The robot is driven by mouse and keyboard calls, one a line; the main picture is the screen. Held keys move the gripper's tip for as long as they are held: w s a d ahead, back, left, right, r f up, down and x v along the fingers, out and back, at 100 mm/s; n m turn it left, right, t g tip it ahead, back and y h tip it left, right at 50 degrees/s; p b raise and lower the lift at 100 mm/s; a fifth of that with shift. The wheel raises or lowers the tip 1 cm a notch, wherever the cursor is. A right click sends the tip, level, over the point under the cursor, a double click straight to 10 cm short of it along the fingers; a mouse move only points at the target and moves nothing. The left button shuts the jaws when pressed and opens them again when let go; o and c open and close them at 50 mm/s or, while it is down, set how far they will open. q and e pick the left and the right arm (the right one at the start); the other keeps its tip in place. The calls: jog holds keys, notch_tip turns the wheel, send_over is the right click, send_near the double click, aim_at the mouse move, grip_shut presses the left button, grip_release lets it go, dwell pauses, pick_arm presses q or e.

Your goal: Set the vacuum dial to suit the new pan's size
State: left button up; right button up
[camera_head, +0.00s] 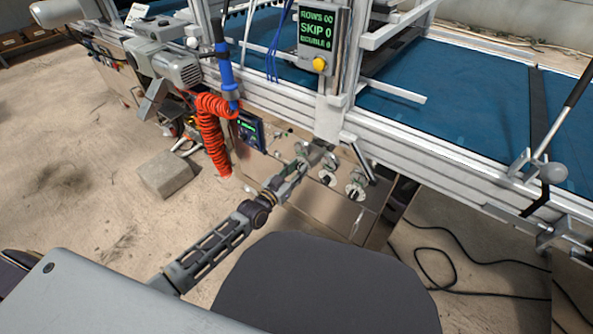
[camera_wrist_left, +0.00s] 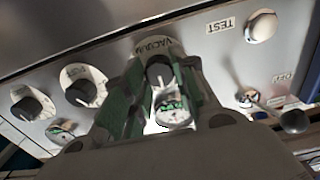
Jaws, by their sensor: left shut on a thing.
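The vacuum dial (camera_wrist_left: 158,71) is a dark knob under a "VACUUM" label on a metal panel in the left wrist view. My left gripper (camera_wrist_left: 162,88) is shut on it, a finger on either side. A round gauge (camera_wrist_left: 174,114) with a green band shows between the fingers. The dial's pointer and scale are mostly hidden, so its setting cannot be read. In the head view my left gripper (camera_head: 317,153) reaches the front control panel (camera_head: 318,200) and covers the dial there. I cannot make out the new pan. My right gripper is not in view.
Two more dark knobs (camera_wrist_left: 82,86) and a "TEST" button (camera_wrist_left: 261,26) flank the dial. A black-knobbed lever (camera_wrist_left: 291,121) is at right. A screen (camera_head: 316,40) reads ROWS 00, SKIP 0, DOUBLE 0. A red coiled hose (camera_head: 213,138) hangs left of my arm.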

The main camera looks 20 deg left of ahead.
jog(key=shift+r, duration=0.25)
pick_arm(q)
jog(key=shift+r+n+p, duration=0.1)
jog(key=shift+n+p, duration=1.15)
jog(key=shift+n, duration=0.25)
jog(key=shift+n+p, duration=0.5)
jog(key=shift+n, duration=0.6)
jog(key=shift+a+n, duration=0.1)
jog(key=shift+n, duration=0.2)
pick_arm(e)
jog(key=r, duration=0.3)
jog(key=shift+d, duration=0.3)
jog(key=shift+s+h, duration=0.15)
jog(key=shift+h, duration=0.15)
pick_arm(q)
jog(key=o, duration=1)
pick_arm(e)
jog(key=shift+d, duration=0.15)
